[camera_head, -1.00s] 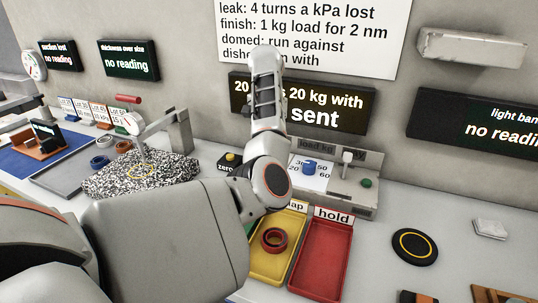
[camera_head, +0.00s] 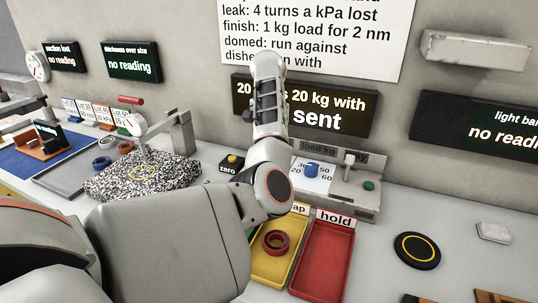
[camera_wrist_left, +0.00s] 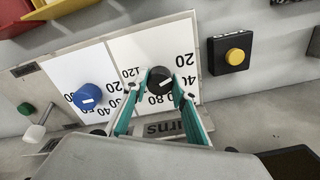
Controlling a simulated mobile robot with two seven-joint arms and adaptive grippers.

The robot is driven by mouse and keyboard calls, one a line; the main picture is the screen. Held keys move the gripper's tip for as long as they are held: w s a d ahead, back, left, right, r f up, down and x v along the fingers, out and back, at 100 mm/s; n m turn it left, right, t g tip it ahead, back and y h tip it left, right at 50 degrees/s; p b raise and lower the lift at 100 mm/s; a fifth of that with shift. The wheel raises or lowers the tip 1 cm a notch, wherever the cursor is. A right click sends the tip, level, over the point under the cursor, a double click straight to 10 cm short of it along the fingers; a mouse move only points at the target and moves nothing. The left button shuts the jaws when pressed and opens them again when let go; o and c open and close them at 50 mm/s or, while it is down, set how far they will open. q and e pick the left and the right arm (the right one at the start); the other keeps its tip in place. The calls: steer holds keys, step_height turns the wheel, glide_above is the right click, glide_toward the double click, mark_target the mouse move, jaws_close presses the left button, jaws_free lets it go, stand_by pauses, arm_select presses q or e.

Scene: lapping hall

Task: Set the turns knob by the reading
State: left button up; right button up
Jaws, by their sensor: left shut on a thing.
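In the left wrist view, my left gripper (camera_wrist_left: 160,92) is shut on the black turns knob (camera_wrist_left: 160,78), its two teal fingers on either side of it. The knob sits on a white dial (camera_wrist_left: 135,47) marked with numbers including 20, 40, 80 and 120. Beside it is the blue load knob (camera_wrist_left: 88,97), which also shows in the head view (camera_head: 312,168). In the head view my arm hides the gripper and the turns knob. The display (camera_head: 345,108) reads partly "20 kg with" and "sent"; my arm covers part of it. My right gripper is out of view.
A yellow zero button (camera_wrist_left: 235,56) stands beside the panel. The yellow tray (camera_head: 258,270) holds a dark red ring (camera_head: 276,243); the red hold tray (camera_head: 322,262) is empty. A lever (camera_head: 348,160) and green button (camera_head: 369,185) are on the panel's right.

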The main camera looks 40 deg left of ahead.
arm_select(q)
steer(key=m, duration=0.4)
steer(key=shift+r+m+p, duration=0.1)
steer(key=shift+m+p, duration=0.3)
steer(key=m, duration=0.2)
steer(key=shift+m+p, duration=0.4)
steer(key=m+p, duration=0.1)
steer(key=m, duration=0.3)
steer(key=shift+r+p, duration=0.1)
steer(key=shift+p, duration=0.3)
steer(key=m+p, duration=0.1)
steer(key=m, duration=0.1)
steer(key=shift+m, duration=0.4)
steer(key=shift+w+m+p, duration=0.1)
steer(key=shift+m+p, duration=0.45)
steer(key=shift+m, duration=0.35)
steer(key=shift+f+m, duration=0.2)
steer(key=shift+m, duration=0.3)
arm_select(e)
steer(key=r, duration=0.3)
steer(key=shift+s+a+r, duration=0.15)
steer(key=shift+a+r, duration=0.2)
arm_select(q)
steer(key=shift+f, duration=0.1)
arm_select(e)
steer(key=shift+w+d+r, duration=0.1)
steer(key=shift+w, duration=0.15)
